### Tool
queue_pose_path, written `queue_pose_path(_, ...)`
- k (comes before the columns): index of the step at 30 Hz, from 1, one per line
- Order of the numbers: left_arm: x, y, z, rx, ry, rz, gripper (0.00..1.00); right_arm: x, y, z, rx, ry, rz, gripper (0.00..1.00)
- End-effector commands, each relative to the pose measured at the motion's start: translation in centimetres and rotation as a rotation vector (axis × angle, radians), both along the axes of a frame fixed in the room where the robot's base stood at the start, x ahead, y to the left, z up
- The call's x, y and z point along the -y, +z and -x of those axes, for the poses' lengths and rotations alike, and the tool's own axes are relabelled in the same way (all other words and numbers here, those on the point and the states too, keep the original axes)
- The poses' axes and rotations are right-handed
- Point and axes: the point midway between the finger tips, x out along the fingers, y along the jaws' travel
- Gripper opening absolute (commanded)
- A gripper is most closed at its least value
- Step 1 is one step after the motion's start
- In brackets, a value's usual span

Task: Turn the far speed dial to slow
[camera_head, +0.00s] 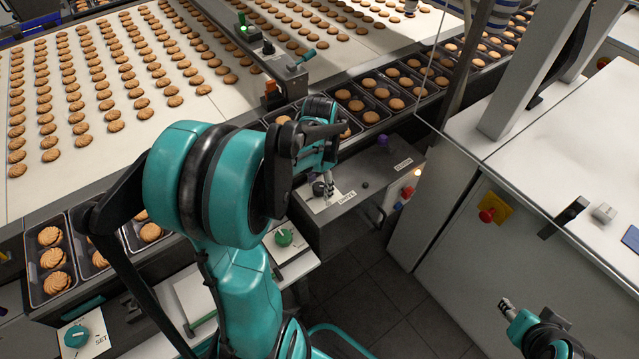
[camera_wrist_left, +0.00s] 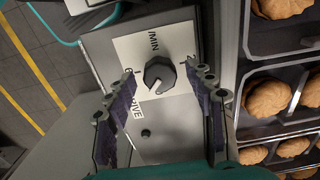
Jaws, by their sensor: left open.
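A dark dial (camera_wrist_left: 159,74) sits on a white plate (camera_wrist_left: 126,48) marked "/MIN", on a grey control box. A pale mark on the dial points toward the lower left in the wrist view. My left gripper (camera_wrist_left: 160,72) is open, with one finger on each side of the dial in that view. I cannot tell whether the fingers touch it. In the head view my left gripper (camera_head: 325,186) is over the white plate on the control box (camera_head: 350,217). The gripper partly hides the dial there. My right gripper (camera_head: 506,308) is at the lower right, away from the box; its opening is unclear.
Green dials (camera_head: 283,237) and (camera_head: 75,337) sit on nearer panels. Biscuit trays (camera_head: 345,92) run behind the box. A red stop button (camera_head: 487,215) is on the right cabinet.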

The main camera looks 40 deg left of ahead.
Motion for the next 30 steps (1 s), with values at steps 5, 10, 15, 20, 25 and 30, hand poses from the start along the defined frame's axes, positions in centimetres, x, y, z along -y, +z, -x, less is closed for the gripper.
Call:
queue_pose_path(5, 0.0, 0.03, -0.01, 0.0, 0.0, 0.0, 0.17, 0.0, 0.02, -0.01, 0.0, 0.0, 0.0, 0.4)
queue_pose_path(10, 0.0, 0.03, 0.0, 0.0, 0.0, 0.0, 0.04, 0.0, 0.01, 0.0, 0.0, 0.0, 0.0, 0.4)
queue_pose_path(15, 0.0, 0.03, 0.0, 0.0, 0.015, 0.0, 0.04, 0.0, 0.06, -0.01, 0.0, 0.0, 0.0, 0.4)
queue_pose_path(20, 0.01, 0.05, 0.0, 0.0, 0.068, 0.0, 0.04, 0.0, 0.19, -0.01, 0.0, 0.0, 0.0, 0.4)
queue_pose_path(25, 0.01, 0.07, 0.01, 0.0, 0.176, 0.0, 0.04, 0.0, 0.44, 0.0, 0.0, 0.0, 0.0, 0.4)
queue_pose_path(30, 0.0, 0.09, 0.0, 0.0, 0.326, 0.0, 0.04, 0.0, 0.74, -0.01, 0.0, 0.0, 0.0, 0.4)
